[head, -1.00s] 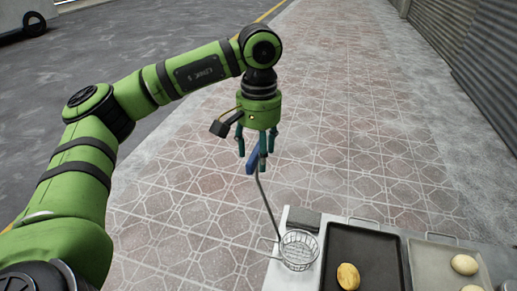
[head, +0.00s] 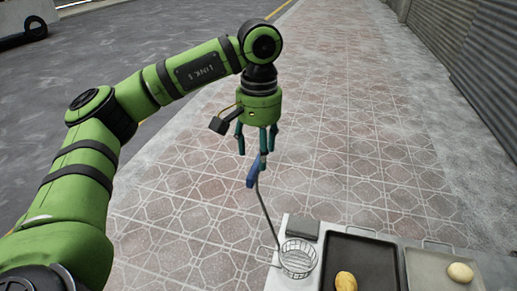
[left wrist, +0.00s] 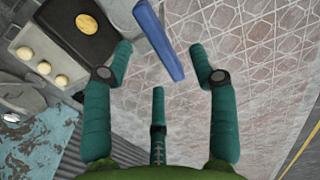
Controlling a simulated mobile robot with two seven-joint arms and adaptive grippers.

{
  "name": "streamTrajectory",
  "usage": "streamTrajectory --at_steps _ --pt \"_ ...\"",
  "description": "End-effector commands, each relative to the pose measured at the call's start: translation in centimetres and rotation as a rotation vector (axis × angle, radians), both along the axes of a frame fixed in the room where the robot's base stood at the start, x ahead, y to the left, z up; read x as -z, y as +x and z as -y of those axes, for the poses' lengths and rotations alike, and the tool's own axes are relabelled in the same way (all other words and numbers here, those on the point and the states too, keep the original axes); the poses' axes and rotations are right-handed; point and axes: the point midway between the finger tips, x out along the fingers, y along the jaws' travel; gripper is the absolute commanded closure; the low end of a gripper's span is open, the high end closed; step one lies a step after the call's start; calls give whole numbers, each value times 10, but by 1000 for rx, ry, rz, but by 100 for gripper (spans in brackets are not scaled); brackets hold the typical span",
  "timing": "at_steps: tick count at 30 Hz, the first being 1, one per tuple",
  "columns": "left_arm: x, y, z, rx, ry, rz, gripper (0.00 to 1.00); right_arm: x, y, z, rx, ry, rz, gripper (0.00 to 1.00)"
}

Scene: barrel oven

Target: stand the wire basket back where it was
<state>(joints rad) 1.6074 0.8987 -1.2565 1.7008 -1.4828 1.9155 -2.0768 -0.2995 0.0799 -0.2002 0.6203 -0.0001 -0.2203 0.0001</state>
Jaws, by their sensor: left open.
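The handle ends in a blue grip (head: 253,173). My left gripper (head: 257,150) is open just above the blue grip, its fingers spread and holding nothing. In the left wrist view the blue grip (left wrist: 160,42) lies beyond and between the open fingertips (left wrist: 160,62). Whether a finger touches it I cannot tell. The basket's mesh is not clear in the left wrist view. My right gripper is not in view.
A dark tray (head: 378,262) with one piece of bread (head: 346,282) sits right of the basket. Beyond it is a grey tray (head: 420,265) with a roll (head: 460,272). A small dark block (head: 303,228) is behind the basket. Tiled pavement left of the counter is clear.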

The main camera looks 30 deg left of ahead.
Motion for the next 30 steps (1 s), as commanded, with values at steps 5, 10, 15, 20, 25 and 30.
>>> streamTrajectory --at_steps 5,10,15,20,25,30 --pt "-11 0 0 0 1 0 41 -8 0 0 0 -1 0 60" --pt "-20 0 0 0 1 0 41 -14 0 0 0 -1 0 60" --pt "-28 1 0 0 0 0 41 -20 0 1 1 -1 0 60" --pt "-36 1 0 0 0 0 41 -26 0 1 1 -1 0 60" --pt "-45 1 0 0 1 0 41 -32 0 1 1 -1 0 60" --pt "-49 1 0 0 1 -1 41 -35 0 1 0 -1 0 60"
